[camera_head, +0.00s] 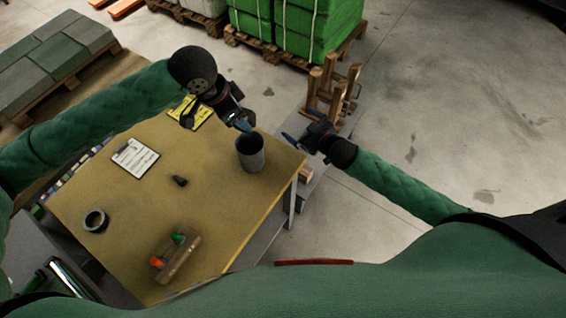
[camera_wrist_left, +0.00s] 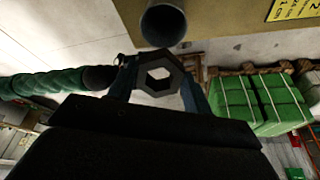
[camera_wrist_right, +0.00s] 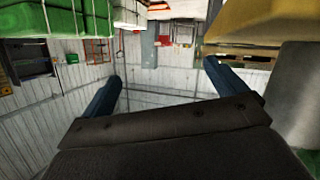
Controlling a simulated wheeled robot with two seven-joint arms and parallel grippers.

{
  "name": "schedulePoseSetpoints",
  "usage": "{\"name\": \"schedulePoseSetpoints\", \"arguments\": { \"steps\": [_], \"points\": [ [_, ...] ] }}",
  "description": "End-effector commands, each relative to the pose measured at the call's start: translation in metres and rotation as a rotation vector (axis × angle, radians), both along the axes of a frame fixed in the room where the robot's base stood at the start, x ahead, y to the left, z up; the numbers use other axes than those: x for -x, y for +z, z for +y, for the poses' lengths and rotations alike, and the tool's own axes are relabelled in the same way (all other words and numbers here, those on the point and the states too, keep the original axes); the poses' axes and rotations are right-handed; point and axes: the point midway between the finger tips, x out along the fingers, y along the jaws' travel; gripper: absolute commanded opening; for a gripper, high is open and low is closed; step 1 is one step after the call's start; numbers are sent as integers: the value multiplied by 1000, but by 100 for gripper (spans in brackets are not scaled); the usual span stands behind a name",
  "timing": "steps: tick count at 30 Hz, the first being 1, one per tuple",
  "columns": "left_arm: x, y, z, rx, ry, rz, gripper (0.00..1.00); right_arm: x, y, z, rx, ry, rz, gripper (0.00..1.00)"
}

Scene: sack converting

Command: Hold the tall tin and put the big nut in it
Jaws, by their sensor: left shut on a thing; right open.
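The tall tin (camera_head: 251,160) is a grey open-topped cylinder standing upright near the table's right edge. It also shows in the left wrist view (camera_wrist_left: 163,26) and at the right of the right wrist view (camera_wrist_right: 296,100). My left gripper (camera_head: 242,123) is shut on the big nut (camera_wrist_left: 143,80), a grey hexagonal ring, and holds it above and beyond the tin. In the head view the nut is hidden behind the gripper. My right gripper (camera_head: 298,128) is open and empty, right of the tin and apart from it, by the table edge. It also shows in the right wrist view (camera_wrist_right: 165,85).
The tan table (camera_head: 130,205) carries a short round ring-like piece (camera_head: 95,220), a small dark piece (camera_head: 179,181), a wooden block with green and orange parts (camera_head: 178,260), a white sheet (camera_head: 135,157) and a yellow sign (camera_head: 203,111). A wooden post rack (camera_head: 335,90) stands beyond the right edge.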

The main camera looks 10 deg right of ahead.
Motion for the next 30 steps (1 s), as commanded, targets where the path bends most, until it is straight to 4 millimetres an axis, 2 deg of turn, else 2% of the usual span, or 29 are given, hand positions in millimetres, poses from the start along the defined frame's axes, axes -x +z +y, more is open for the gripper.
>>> {"name": "schedulePoseSetpoints", "arguments": {
  "steps": [1,3,9,12,15,20,30],
  "points": [
    [0,0,0,1,0,0,17,20,9,15,-21,37,8,97],
    [0,0,0,1,0,0,17,46,18,32,-52,79,28,97],
    [0,0,0,1,0,0,17,114,39,70,-134,174,94,97],
    [0,0,0,1,0,0,17,137,47,81,-162,203,118,97],
    [0,0,0,1,0,0,17,151,52,87,-180,221,136,97],
    [0,0,0,1,0,0,17,158,54,93,-192,232,145,97],
    [0,0,0,1,0,0,17,132,44,117,-191,230,144,97]
  ]
}}
